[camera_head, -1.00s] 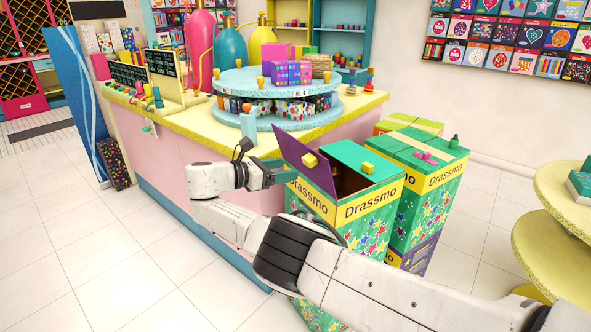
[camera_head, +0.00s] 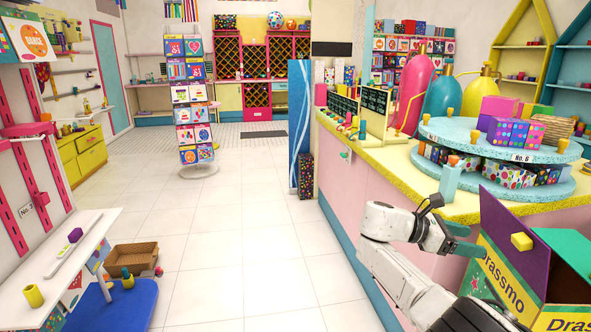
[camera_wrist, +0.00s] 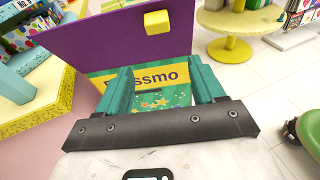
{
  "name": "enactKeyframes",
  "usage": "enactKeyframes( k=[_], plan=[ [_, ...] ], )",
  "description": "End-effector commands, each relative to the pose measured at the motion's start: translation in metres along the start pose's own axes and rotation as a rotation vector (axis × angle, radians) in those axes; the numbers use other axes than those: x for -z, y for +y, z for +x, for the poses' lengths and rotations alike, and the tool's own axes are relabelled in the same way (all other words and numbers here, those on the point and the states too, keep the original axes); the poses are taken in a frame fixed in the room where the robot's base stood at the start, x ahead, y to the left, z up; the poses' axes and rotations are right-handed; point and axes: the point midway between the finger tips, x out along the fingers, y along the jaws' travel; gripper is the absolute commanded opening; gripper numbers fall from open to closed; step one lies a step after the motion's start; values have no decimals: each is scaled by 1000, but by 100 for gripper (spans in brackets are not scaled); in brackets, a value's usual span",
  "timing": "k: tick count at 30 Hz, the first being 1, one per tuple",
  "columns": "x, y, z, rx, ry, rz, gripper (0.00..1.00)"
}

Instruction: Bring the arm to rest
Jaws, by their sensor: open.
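My arm reaches in from the lower right of the head view. My gripper (camera_head: 464,238) is beside the counter, close to the raised purple flap of a green box. Its teal fingers are apart in the wrist view (camera_wrist: 164,92), with nothing held between them. Behind them the wrist view shows the box's yellow band (camera_wrist: 178,76) and starry green side. The purple flap (camera_head: 507,225), with a yellow knob (camera_head: 521,241), stands up and tilted just right of the gripper; it also shows in the wrist view (camera_wrist: 100,45). I cannot tell whether the fingers touch the box.
White floor (camera_head: 240,250) lies open to the left.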

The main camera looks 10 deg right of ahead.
Motion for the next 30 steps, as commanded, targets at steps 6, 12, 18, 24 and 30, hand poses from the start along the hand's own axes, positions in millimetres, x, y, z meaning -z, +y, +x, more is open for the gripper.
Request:
enactKeyframes(
  k=[6,12,18,24,30],
  plan=[
    [105,-22,-32,-73,206,53,68],
    [219,-78,-70,-66,510,170,68],
    [294,-152,-93,46,781,315,68],
    [333,-233,-97,231,992,487,68],
    [338,-314,-82,450,1128,688,68]
  ],
)
